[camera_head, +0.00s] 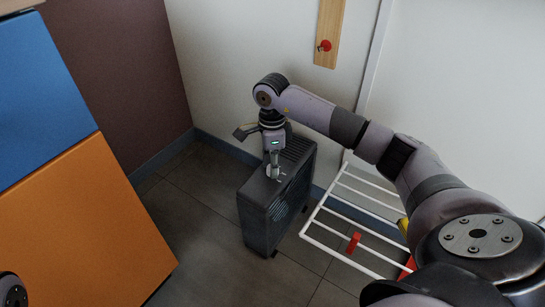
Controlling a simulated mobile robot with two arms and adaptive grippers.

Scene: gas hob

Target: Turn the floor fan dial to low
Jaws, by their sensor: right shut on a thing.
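The floor fan (258,216) is a dark grey box standing upright on the tiled floor near the wall, with a round grille on its right-hand face. My right gripper (273,172) points down at the top of the fan and is shut on the dial (269,172), a small light-coloured part on the fan's top. The gripper hides most of the dial, so its setting cannot be read. My left gripper is out of view.
A white wire rack (341,259) with a red clip (353,242) stands right of the fan. A blue and orange cabinet (85,230) fills the left. A wooden strip with a red knob (324,46) hangs on the wall. The floor left of the fan is clear.

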